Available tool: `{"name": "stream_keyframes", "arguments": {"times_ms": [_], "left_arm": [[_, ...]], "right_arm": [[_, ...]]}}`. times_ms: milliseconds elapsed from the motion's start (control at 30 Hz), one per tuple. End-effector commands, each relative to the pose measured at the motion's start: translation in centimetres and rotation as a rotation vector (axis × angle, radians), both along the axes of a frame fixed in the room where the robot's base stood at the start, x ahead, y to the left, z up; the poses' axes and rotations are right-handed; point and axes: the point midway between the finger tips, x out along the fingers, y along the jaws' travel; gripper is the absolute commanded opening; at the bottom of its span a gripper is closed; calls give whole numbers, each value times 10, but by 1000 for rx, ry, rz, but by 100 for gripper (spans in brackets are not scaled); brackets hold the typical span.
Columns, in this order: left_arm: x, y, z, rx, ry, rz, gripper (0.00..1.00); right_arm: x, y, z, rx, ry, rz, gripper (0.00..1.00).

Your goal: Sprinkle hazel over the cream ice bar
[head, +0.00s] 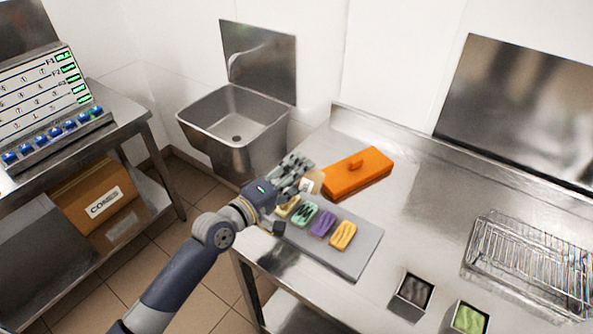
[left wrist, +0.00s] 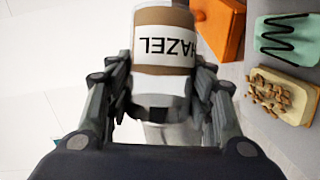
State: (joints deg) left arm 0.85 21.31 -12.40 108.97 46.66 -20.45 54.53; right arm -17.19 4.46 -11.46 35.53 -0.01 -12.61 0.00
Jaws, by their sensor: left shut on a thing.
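My left gripper (head: 300,178) is shut on a jar labelled HAZEL (left wrist: 165,48), with brown contents and a white label. In the head view the jar is partly hidden by the fingers, above the far left end of the grey tray. The cream ice bar (left wrist: 295,112) shows at the right of the left wrist view, with brown nut pieces on its top. In the head view it is partly hidden beside my gripper (head: 287,207). The jar is apart from the bar. My right gripper is not in view.
The grey tray (head: 355,262) also bears a green bar with dark zigzag (head: 304,215), a purple bar (head: 323,223) and a yellow bar (head: 343,235). An orange box (head: 357,174) stands behind. Two small containers (head: 412,291) (head: 469,318) and a wire rack (head: 525,265) are at right.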

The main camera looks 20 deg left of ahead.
Motion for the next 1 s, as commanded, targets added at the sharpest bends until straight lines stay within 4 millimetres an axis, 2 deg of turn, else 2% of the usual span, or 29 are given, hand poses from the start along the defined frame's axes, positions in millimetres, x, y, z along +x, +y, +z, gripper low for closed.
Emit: {"name": "stream_keyframes", "arguments": {"times_ms": [400,1000], "left_arm": [[0,0,1,12,-2,0,24],[0,0,12,126,-11,-1,24]], "right_arm": [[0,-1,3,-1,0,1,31],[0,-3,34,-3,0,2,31]]}}
